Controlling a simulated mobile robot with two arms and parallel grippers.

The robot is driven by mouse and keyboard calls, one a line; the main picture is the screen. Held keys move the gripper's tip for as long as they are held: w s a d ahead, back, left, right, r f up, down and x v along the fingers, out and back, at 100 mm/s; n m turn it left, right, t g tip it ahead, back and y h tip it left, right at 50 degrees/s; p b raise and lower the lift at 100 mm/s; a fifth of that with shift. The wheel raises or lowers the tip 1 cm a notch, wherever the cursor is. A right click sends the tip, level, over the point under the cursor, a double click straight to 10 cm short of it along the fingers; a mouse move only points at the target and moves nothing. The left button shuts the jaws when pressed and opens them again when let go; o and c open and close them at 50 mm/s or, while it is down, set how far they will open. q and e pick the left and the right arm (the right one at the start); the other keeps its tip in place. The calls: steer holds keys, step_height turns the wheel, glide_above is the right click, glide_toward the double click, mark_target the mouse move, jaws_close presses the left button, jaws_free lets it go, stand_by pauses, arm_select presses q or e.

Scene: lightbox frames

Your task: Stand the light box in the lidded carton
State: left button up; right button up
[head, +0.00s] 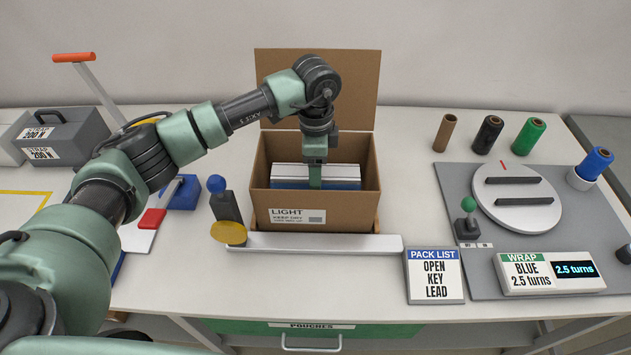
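The open brown carton (312,210), marked LIGHT on its front, stands at the middle of the table with its lid (335,85) raised at the back. The light box (343,175), with a whitish upper part and a blue band, is inside the carton, lengthwise across it; its lower part is hidden by the front wall. My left gripper (315,175) reaches straight down into the carton at the middle of the light box. One green finger shows in front of the box; the other is hidden, so its grip is unclear. My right gripper is not in view.
A pale bar (315,244) lies before the carton. A yellow disc (229,232) and a blue-knobbed lever (217,185) are at its left. A turntable (516,203), film rolls (528,136), a pack list sign (435,275) and a wrap display (550,273) are at right.

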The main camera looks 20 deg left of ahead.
arm_select(q)
step_height(320, 180, up, 8)
steer(key=shift+f+b, duration=0.1)
steer(key=shift+b, duration=0.7)
stand_by(0.4)
